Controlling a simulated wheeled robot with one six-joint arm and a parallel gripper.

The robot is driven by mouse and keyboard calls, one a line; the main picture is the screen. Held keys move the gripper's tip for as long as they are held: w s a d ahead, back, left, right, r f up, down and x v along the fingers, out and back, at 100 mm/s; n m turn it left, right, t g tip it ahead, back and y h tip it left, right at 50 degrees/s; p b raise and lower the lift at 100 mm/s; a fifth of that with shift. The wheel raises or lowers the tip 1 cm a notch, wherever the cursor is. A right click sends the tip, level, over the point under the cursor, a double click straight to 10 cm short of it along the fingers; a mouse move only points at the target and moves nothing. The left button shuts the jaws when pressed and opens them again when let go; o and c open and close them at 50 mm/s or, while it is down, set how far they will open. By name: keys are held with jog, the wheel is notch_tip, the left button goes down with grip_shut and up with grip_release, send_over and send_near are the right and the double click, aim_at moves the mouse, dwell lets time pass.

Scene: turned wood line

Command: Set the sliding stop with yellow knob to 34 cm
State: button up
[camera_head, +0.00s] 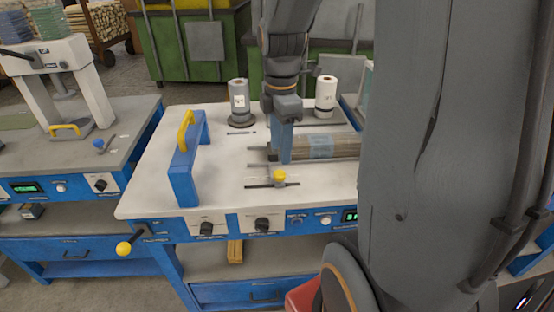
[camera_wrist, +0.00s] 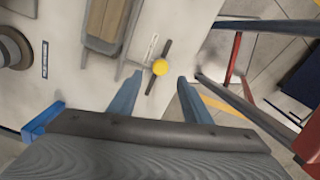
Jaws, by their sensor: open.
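The sliding stop's yellow knob (camera_head: 279,176) stands near the front edge of the white bench top, on a thin dark bar or slot. In the wrist view the yellow knob (camera_wrist: 160,67) lies just beyond and between the blue fingertips. My gripper (camera_head: 281,157) points down just behind the knob in the head view and hides part of the bench. In the wrist view my gripper (camera_wrist: 160,78) is open, with nothing held between its fingers. A pale scale strip (camera_wrist: 151,49) lies beside the knob. Its marks are too small to read.
A wrapped wood bundle (camera_head: 320,147) lies behind the knob, to the right. A blue frame with a yellow handle (camera_head: 186,160) stands at the left. Two rolls (camera_head: 239,98) (camera_head: 326,94) stand at the back. Control knobs (camera_head: 262,224) line the front panel.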

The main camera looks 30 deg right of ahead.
aim_at(281, 172)
notch_tip(281, 172, down, 7)
jog(key=shift+f+p, duration=0.15)
jog(key=shift+p, duration=0.25)
jog(key=shift+s, duration=0.1)
grip_shut()
